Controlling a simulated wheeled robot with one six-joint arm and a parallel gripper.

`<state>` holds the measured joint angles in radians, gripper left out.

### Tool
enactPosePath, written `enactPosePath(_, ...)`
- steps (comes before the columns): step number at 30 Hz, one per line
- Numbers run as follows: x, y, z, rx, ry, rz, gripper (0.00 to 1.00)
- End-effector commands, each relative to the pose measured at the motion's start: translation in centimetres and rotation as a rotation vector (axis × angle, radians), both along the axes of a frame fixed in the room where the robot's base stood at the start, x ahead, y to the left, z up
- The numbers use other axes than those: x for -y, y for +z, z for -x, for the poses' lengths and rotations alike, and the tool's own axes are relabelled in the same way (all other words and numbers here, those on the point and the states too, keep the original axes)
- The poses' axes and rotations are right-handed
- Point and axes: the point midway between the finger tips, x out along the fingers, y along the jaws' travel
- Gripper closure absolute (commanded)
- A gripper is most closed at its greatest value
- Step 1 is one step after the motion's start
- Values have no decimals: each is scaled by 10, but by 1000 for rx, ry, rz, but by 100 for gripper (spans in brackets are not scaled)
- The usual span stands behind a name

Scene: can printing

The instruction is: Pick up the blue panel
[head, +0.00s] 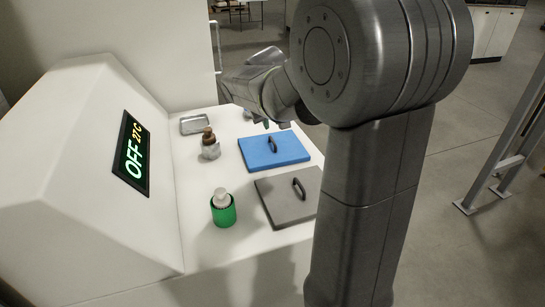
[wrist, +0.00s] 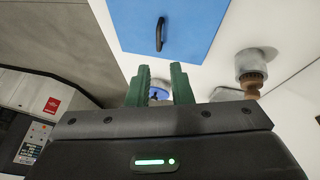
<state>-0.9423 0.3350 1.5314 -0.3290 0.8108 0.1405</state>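The blue panel (head: 290,150) lies flat on the white counter, with a dark upright handle (head: 272,145) in its middle. In the wrist view the blue panel (wrist: 200,25) is at the top, beyond my fingertips, and its handle (wrist: 160,34) shows clear of them. My gripper (wrist: 162,72) has its two green fingers apart, with no object held between them. In the head view my arm reaches over the back of the counter, and the gripper is mostly hidden or hard to make out near the panel's far edge.
A grey panel (head: 270,207) with a handle lies in front of the blue one. A green can (head: 224,214) and a brown-topped bottle (head: 210,148) stand left. A metal tray (head: 194,124) lies behind. A white machine with a display (head: 132,155) borders the counter's left.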

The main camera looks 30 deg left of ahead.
Motion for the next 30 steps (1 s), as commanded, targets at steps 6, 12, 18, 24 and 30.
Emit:
enactPosePath(6,-11,-30,-17,4,2,1,80)
enactPosePath(12,-18,-59,-33,4,1,1,80)
enactPosePath(18,-22,-71,-40,5,3,-1,80)
enactPosePath(24,-27,-86,-52,3,1,0,80)
enactPosePath(30,-33,-106,-65,4,1,-1,80)
